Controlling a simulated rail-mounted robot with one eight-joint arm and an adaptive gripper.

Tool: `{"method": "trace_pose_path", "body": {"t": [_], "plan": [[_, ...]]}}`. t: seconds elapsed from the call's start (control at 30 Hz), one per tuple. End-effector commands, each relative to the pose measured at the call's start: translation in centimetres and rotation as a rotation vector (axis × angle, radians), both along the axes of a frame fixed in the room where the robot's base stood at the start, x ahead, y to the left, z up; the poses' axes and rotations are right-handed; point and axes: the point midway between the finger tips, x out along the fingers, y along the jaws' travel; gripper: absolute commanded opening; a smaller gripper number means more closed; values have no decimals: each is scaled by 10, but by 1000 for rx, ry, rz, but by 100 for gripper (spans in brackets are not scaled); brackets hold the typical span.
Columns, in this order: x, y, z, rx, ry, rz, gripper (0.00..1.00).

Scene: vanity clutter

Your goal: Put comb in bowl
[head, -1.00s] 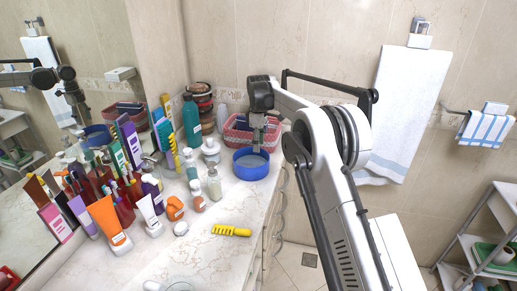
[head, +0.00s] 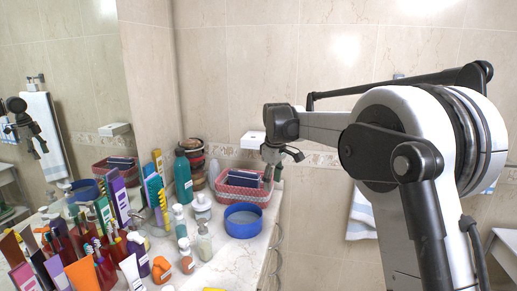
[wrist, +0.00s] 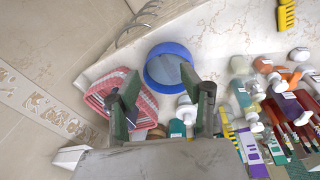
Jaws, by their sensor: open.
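The yellow comb (wrist: 287,15) lies on the counter in the top right of the wrist view. In the head view only a yellow sliver of it (head: 214,289) shows at the bottom edge. The round blue bowl (head: 243,232) stands on the counter near its right edge and looks empty. In the wrist view the bowl (wrist: 150,72) is just beyond the fingertips. My gripper (head: 272,176) is open and empty, above the counter by the basket and to the right of the bowl in the head view. Its two fingers (wrist: 160,92) are spread apart in the wrist view.
A pink basket (head: 240,192) stands behind the bowl. A teal bottle (head: 183,178), pump bottles (head: 204,242), tubes and upright combs crowd the counter to the left, before the mirror. Bare counter (head: 222,268) lies in front of the bowl.

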Motion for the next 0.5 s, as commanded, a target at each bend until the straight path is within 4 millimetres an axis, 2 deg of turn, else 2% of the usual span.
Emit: {"method": "trace_pose_path", "body": {"t": [0.2,0.5], "plan": [[-50,-29,27,28,-52,-122,41],[-125,-64,48,74,-125,-287,41]]}}
